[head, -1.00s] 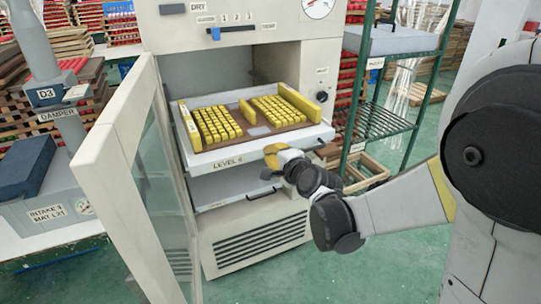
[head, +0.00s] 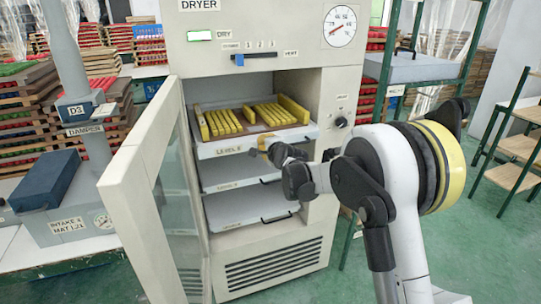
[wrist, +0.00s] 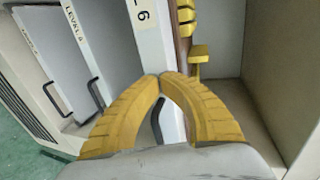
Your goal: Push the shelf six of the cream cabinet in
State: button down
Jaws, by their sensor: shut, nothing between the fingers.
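The cream cabinet (head: 290,245) stands open, marked DRYER. Its top pulled-out shelf (head: 222,148) is labelled LEVEL 6 and carries rows of yellow pieces (head: 262,112). Less of it stands out of the opening than before, though its front still seems to project a little. My gripper (head: 256,142) is shut and empty at that shelf's front. In the wrist view, the closed yellow fingertips (wrist: 162,75) meet over the white front edge (wrist: 150,45), beside the 6 label; whether they touch cannot be told. A dark handle shows partly between the fingers (wrist: 157,118).
Two lower white shelves (head: 245,172) with dark handles lie below. The cabinet's glazed door (head: 140,190) stands open at the left. A green rack (head: 425,72) stands at the right. A blue-topped unit (head: 48,180) stands left; green floor is clear in front.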

jog(key=w+a, duration=0.1)
jog(key=w, duration=0.2)
jog(key=w+a+p, duration=0.1)
jog(key=w, duration=0.3)
jog(key=w+a, duration=0.1)
jog(key=w, duration=0.2)
jog(key=shift+w, duration=0.4)
jog(key=shift+s, duration=0.1)
